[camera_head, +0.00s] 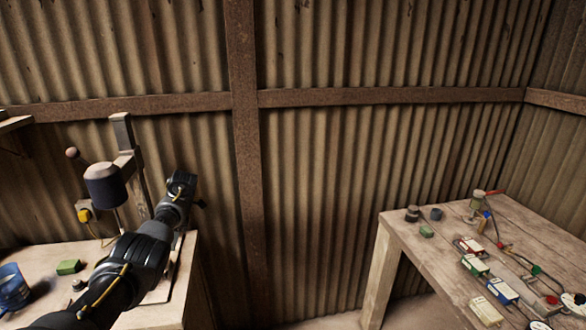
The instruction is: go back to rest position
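My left arm comes in from the lower left and reaches over the left bench. The end of the arm, with my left gripper (183,188), is in front of the post of a press. I cannot make out its fingers, nor whether it holds anything. The press (105,184) has a dark cylindrical head, a round lever knob and an upright post; its lower part is partly hidden by my arm. My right arm and gripper are not in the view.
The left bench (38,262) carries a blue cup (12,288) and a green block (69,267). The right wooden table (408,238) holds several small boxes, coloured parts and a small device with a red handle (479,205). Open space lies between them, before a corrugated wall (330,180).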

